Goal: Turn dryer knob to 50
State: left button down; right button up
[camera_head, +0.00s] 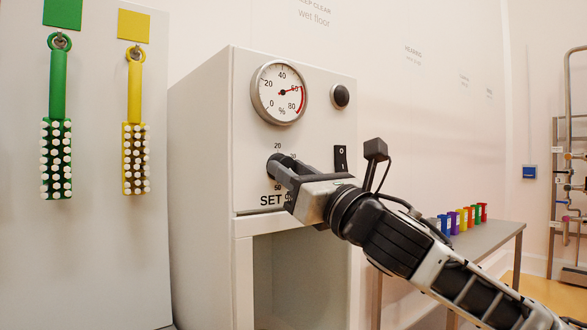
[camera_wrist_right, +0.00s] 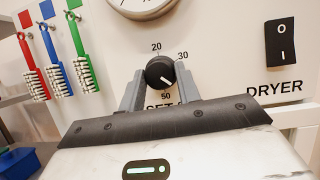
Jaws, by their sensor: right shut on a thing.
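The dryer (camera_head: 200,150) is a pale cabinet with a control panel. Its black round knob (camera_wrist_right: 160,73) sits between the two fingers of my right gripper (camera_wrist_right: 160,90); the fingers are shut on it from both sides. In the wrist view the knob's white mark points to the lower right, between the printed 30 and 50. The 20 shows above the knob; the SET lettering is partly covered. In the head view my right gripper (camera_head: 280,167) hides most of the knob. My left gripper is in neither view.
A round gauge (camera_head: 280,92) above the knob has its needle near 60. A black button (camera_head: 340,96) and a rocker switch (camera_head: 340,159) are to the right. Green (camera_head: 56,130) and yellow (camera_head: 134,130) brushes hang at left. A side table (camera_head: 470,240) holds several coloured items.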

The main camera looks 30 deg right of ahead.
jog(key=m+h+p, duration=0.1)
jog(key=m+h, duration=0.1)
jog(key=m, duration=0.2)
jog(key=shift+a+r, duration=0.15)
jog(key=m+h+p, duration=0.1)
jog(key=m, duration=0.1)
jog(key=m+h+p, duration=0.1)
jog(key=m, duration=0.2)
jog(key=shift+a+h+p, duration=0.1)
jog(key=shift+h+p, duration=0.25)
jog(key=shift+h, duration=0.05)
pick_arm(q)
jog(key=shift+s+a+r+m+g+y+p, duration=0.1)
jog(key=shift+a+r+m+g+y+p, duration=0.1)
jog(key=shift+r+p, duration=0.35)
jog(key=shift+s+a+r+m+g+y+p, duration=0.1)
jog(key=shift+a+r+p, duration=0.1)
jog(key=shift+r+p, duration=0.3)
pick_arm(e)
jog(key=m+g+h, duration=0.1)
jog(key=m+h, duration=0.1)
jog(key=m, duration=0.2)
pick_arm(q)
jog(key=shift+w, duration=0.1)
pick_arm(e)
jog(key=shift+m, duration=0.4)
jog(key=o, duration=1)
jog(key=shift+s, duration=0.1)
